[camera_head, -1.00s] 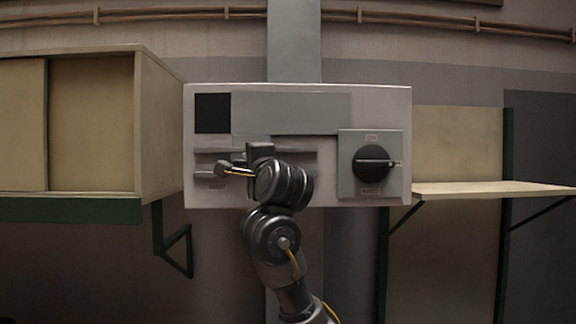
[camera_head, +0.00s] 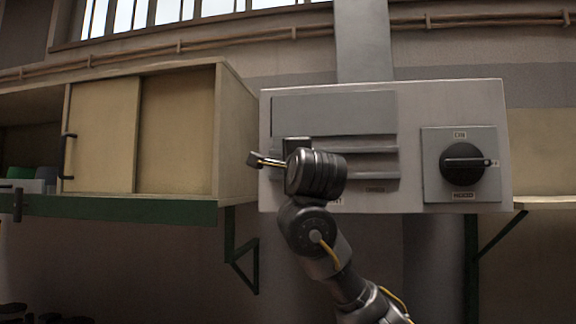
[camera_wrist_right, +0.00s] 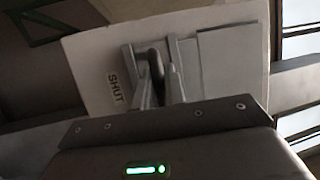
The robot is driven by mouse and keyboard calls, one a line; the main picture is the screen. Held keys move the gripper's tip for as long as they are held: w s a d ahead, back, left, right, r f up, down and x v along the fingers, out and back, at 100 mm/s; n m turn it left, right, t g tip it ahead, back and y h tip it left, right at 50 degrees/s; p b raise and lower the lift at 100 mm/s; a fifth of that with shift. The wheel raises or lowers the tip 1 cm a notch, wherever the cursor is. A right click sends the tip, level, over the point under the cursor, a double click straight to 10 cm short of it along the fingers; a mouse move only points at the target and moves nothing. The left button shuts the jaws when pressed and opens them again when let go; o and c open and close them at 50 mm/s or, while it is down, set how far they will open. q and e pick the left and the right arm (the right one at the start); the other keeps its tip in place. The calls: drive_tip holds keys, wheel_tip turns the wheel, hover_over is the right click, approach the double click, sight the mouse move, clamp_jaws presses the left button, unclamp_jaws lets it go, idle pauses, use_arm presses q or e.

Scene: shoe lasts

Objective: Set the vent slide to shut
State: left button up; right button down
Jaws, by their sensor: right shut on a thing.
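The vent slide's grey plate (camera_head: 335,108) lies flush at the upper left of the pale panel (camera_head: 408,170). No dark opening shows beside it. Two grey rails (camera_head: 372,150) run below the plate. My right gripper (camera_wrist_right: 153,72) is shut on the slide's dark handle (camera_wrist_right: 156,64) in the wrist view, near the printed word SHUT (camera_wrist_right: 116,87). In the head view my right wrist hides the handle and much of the left part of the rails. My left gripper is in neither view.
A black rotary knob (camera_head: 463,164) on a grey plate sits at the panel's right. A cabinet (camera_head: 180,130) with a sliding door and green-edged shelf stands close on the left. Another shelf (camera_head: 545,202) is at the right. Pipes (camera_head: 440,23) run along the wall above.

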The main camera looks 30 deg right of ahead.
drive_tip(key=c, duration=1.7)
unclamp_jaws()
drive_tip(key=shift+w+a+f, duration=0.1)
drive_tip(key=shift+f, duration=0.05)
drive_tip(key=shift+w+a, duration=0.1)
drive_tip(key=shift+a, duration=0.1)
drive_tip(key=shift+s, duration=0.2)
drive_tip(key=b+v, duration=0.8)
drive_tip(key=v, duration=0.2)
drive_tip(key=shift+s+a, duration=0.1)
drive_tip(key=shift+s, duration=0.05)
